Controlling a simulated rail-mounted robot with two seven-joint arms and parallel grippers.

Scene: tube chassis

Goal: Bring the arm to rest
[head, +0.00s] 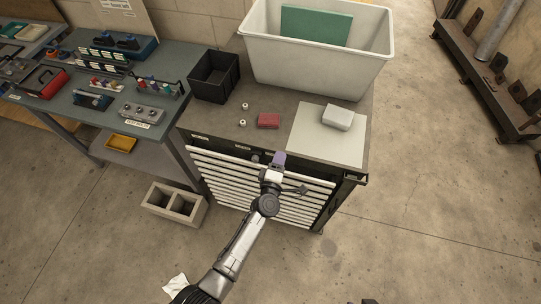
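My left arm reaches up from the bottom of the head view, with its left gripper (279,163) in front of the drawer cabinet (262,195), near the front edge of its top. A small purple-grey piece shows at the gripper's tip; I cannot tell whether it is part of the gripper or something held. The fingers are too small to tell open from shut. My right gripper is not in view.
On the cabinet top are a red block (268,121), a black bin (214,76), a large white tub (318,60) and a grey-white block (337,117) on a pale sheet (318,148). A workbench (61,115) stands left. A concrete block (174,205) lies on the floor.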

